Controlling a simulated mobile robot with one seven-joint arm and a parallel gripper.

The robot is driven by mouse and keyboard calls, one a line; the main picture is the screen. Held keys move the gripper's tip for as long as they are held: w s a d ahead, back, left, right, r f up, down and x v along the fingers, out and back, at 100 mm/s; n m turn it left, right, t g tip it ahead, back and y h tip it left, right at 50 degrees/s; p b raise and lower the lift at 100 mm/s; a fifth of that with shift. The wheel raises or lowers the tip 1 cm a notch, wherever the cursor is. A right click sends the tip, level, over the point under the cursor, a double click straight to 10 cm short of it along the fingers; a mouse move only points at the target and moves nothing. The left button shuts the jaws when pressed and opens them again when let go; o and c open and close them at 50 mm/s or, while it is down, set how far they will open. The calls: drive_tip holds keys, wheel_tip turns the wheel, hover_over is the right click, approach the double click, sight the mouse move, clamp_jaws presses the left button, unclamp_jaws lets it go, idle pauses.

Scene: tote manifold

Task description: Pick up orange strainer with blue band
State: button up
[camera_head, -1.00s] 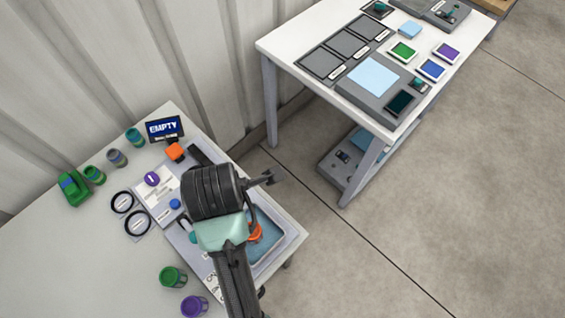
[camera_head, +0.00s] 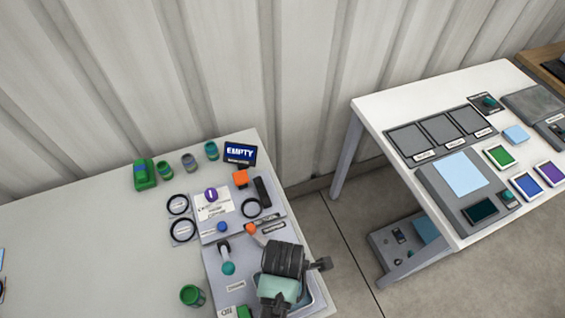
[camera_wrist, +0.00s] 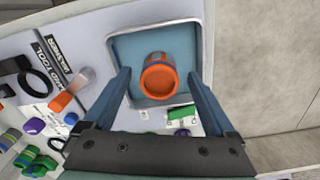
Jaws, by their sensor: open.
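The orange strainer (camera_wrist: 160,78) sits in a light blue tray (camera_wrist: 123,46) in the wrist view. A bit of blue-grey shows at its upper side, perhaps its band. My gripper (camera_wrist: 159,73) is open and empty, with its two blue fingers to the left and right of the strainer in the picture. I cannot tell how far above it they are, and no contact is clear. In the head view my gripper (camera_head: 322,264) is over the right end of the near table, and my arm hides the strainer.
A second white table (camera_head: 385,115) stands to the right, across a floor gap.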

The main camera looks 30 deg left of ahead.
drive_tip(key=shift+f, duration=1.85)
clamp_jaws()
